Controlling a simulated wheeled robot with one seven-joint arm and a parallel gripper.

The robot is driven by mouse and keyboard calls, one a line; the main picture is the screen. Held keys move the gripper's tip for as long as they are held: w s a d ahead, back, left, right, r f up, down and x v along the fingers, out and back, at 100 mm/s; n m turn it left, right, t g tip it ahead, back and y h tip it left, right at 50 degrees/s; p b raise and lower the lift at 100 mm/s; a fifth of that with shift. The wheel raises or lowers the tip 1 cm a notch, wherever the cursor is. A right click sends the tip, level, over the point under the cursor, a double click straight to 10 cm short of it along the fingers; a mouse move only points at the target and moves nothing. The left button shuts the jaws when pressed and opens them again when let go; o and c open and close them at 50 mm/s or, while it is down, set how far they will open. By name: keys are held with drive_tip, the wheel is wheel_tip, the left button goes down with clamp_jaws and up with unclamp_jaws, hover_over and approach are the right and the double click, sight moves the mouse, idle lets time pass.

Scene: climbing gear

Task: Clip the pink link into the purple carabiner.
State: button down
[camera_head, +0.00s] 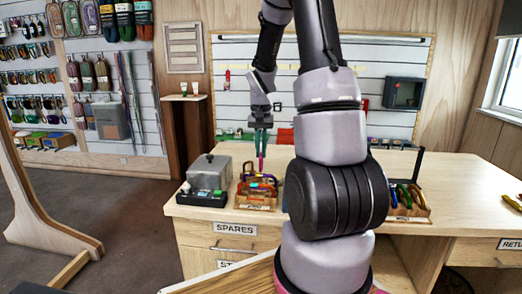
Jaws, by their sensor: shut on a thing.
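My gripper (261,150) is above the far left part of the workbench, pointing down. It is shut on a thin pink thing, which looks like the pink link (260,163) and hangs below the fingertips. Directly below is a wooden rack (255,207) with several coloured carabiners. A purple carabiner (264,176) seems to be at the top of the rack, close to the pink link's lower end. I cannot tell whether they touch. The parts are very small here, and the gate of the carabiner cannot be made out.
A grey box (209,173) on a dark tray with small items stands just left of the rack. Another wooden tray (410,212) with coloured gear is right of my arm. My arm hides the middle of the workbench (460,185). Gear hangs on the back wall.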

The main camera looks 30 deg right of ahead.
drive_tip(key=shift+f, duration=1.75)
idle(1.1)
drive_tip(key=shift+s+d+f, duration=0.1)
drive_tip(key=shift+s+d, duration=0.45)
drive_tip(key=shift+d, duration=0.25)
drive_tip(key=shift+s+d+f, duration=0.1)
drive_tip(key=shift+s+d, duration=0.45)
drive_tip(key=shift+d, duration=0.25)
idle(1.5)
drive_tip(key=c, duration=0.9)
unclamp_jaws()
drive_tip(key=shift+o, duration=0.5)
drive_tip(key=shift+o, duration=0.8)
